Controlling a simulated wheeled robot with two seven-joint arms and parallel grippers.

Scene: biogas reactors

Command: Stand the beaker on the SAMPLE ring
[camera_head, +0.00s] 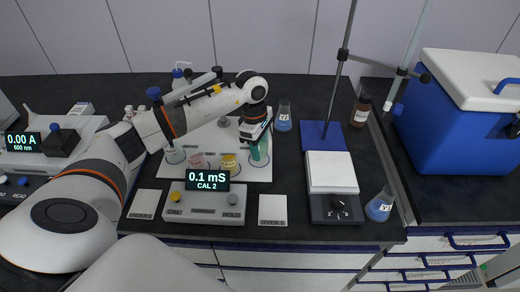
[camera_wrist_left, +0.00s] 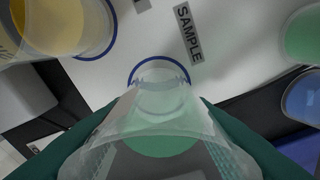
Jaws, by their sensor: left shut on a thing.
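My left gripper (camera_head: 260,143) is shut on a clear beaker (camera_wrist_left: 150,125), with a teal finger on each side of it in the left wrist view. The beaker looks greenish at its lower part in that view. Beyond it on the white mat (camera_head: 262,174) is a blue ring, the SAMPLE ring (camera_wrist_left: 137,72), with the SAMPLE label (camera_wrist_left: 188,32) beside it. The beaker overlaps the ring in the picture; I cannot tell whether its base touches the mat. In the head view the fingers largely hide the beaker.
A yellow-filled beaker (camera_head: 228,161) and a pink-filled one (camera_head: 197,161) stand left of the gripper. A blue flask (camera_head: 284,118) stands to its right. The conductivity meter (camera_head: 205,204) lies in front. A stirrer (camera_head: 333,185) with a tall stand is at the right.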

